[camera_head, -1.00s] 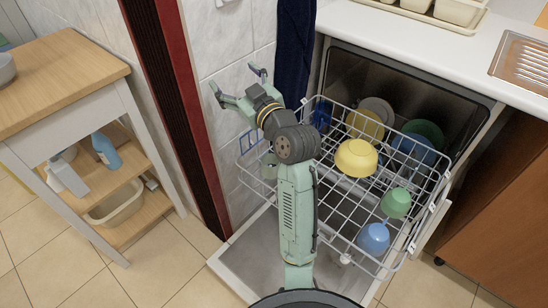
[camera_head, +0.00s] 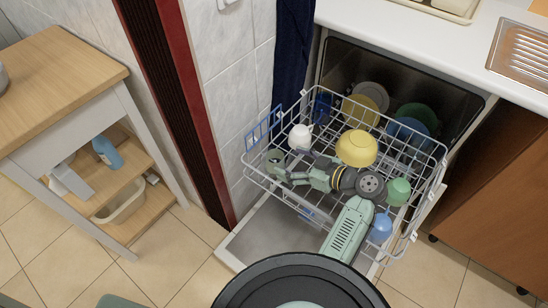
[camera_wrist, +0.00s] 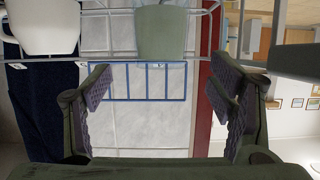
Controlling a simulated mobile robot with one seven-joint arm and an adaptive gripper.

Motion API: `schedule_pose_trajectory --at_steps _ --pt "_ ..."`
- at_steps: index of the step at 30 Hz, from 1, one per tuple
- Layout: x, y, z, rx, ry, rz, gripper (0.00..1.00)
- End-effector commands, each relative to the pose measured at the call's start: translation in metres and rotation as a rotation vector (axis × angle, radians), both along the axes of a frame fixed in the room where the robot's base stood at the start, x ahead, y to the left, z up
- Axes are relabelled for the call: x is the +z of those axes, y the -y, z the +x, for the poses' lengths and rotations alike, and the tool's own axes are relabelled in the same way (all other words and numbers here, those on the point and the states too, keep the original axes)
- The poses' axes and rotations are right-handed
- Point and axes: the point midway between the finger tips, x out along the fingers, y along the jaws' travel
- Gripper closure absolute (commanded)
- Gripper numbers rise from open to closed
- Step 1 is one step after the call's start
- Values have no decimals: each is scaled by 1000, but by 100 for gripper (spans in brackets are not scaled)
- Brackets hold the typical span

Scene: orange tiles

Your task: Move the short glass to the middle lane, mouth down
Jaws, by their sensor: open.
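A short grey-green glass (camera_head: 276,163) stands at the left end of the pulled-out dishwasher rack (camera_head: 262,181). Which way its mouth faces is too small to tell. My gripper (camera_head: 300,170) is low over the rack, pointing left towards the glass and a little right of it. In the wrist view, my gripper (camera_wrist: 165,95) has its two fingers wide apart with nothing between them.
A white mug (camera_head: 299,137) stands behind my gripper. A yellow bowl (camera_head: 356,147), green cup (camera_head: 398,191) and blue cup (camera_head: 381,228) occupy the middle and right. Plates (camera_head: 406,131) stand at the back. The tiled wall (camera_head: 235,90) is close on the left.

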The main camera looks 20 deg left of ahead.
Motion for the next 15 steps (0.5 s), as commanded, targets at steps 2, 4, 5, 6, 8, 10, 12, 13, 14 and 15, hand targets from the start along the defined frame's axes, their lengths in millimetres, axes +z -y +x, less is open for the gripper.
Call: schedule_pose_trajectory --at_steps 2,4,5,6,8,10,12,13,14,15 --pt "-2 -8 3 1 0 -1 24" --pt "-3 -11 4 0 0 -1 24" --pt "-3 -13 5 0 0 -1 24" --pt "-3 -16 6 0 0 0 24" --pt "-3 -23 8 1 -1 -1 24" --pt "-4 -34 12 1 -2 -1 24" --pt "-7 -43 16 0 -1 -2 24" --pt "-10 -47 18 1 -2 0 24" --pt "-11 -50 19 1 -2 0 24" --pt "-13 -53 21 -1 -1 -1 24"
